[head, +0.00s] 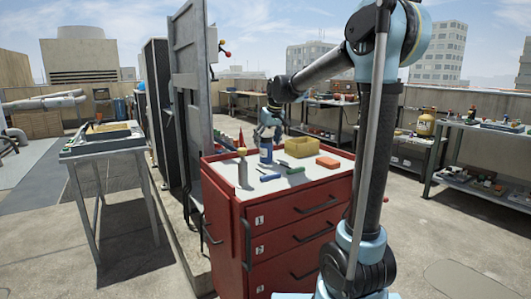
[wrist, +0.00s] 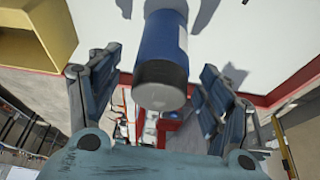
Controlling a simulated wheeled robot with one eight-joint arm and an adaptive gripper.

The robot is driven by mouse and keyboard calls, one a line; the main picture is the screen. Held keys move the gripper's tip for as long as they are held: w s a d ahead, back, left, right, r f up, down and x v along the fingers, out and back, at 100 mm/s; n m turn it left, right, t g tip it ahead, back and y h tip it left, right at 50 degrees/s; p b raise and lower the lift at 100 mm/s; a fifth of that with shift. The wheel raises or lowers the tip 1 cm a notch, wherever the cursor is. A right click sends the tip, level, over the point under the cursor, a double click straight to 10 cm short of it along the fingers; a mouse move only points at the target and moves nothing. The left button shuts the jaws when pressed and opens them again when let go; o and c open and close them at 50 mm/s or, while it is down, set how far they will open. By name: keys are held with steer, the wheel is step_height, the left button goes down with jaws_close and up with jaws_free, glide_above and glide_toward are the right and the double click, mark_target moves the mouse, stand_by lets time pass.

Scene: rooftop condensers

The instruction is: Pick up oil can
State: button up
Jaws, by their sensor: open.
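A blue can with a white label (head: 266,153) stands upright on the red tool cart's pale top; I take it for the oil can, though its marking is unreadable. In the wrist view the blue can (wrist: 165,45) has its dark end facing the camera, between my spread fingers. My gripper (head: 267,133) is directly over the can in the head view. My gripper (wrist: 158,68) is open, with a visible gap by the right finger; contact on the left is unclear.
On the red cart (head: 285,215) are a bottle with a tan top (head: 242,168), a yellow bin (head: 302,147), an orange block (head: 328,162) and small hand tools (head: 270,177). A tall grey panel (head: 190,90) stands close left. A grey table (head: 105,148) is farther left.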

mark_target(265, 148)
steer(key=shift+x, duration=2.6)
steer(key=shift+a, duration=0.1)
steer(key=c, duration=1.4)
